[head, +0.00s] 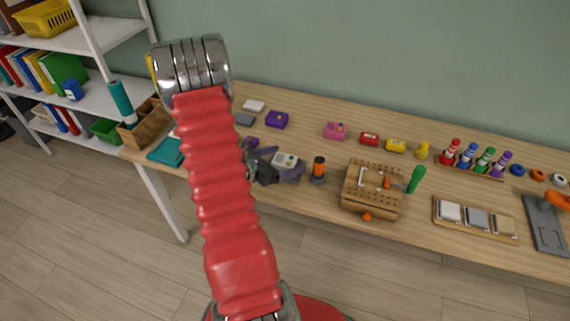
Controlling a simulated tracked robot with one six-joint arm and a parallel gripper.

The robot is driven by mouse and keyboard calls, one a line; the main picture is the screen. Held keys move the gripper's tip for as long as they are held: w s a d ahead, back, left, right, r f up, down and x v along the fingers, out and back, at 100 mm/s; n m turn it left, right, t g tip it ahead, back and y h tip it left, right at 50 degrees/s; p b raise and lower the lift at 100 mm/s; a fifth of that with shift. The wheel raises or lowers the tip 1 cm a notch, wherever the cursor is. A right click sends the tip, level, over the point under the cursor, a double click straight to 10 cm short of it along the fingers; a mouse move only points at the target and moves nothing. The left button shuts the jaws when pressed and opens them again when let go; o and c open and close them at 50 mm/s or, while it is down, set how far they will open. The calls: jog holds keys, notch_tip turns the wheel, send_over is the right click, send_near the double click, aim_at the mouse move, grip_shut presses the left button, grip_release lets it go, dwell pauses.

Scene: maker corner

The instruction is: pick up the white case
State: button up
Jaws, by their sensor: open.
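A small white case (287,159) with grey and dark details on its top lies on the wooden table, right by my gripper. My gripper (284,166) is low over the table. Its dark jaws are open and empty, and they partly cover the near side of the case. I cannot tell whether the jaws touch it. A second, plain white flat block (254,105) lies farther back on the table, clear of my gripper.
An orange-and-black cylinder (318,169) stands close right of the jaws, with a wooden pegboard box (372,190) beyond it. Behind lie a purple case (276,120), a pink case (335,130) and a grey block (244,119). A teal item (167,152) lies left.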

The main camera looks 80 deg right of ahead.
aim_at(285, 160)
jog(key=shift+s+d+f, duration=0.15)
jog(key=shift+d, duration=0.1)
jog(key=shift+c, duration=0.4)
jog(key=c, duration=1)
jog(key=shift+o, duration=0.2)
notch_tip(285, 160, up, 10)
dwell(0.8)
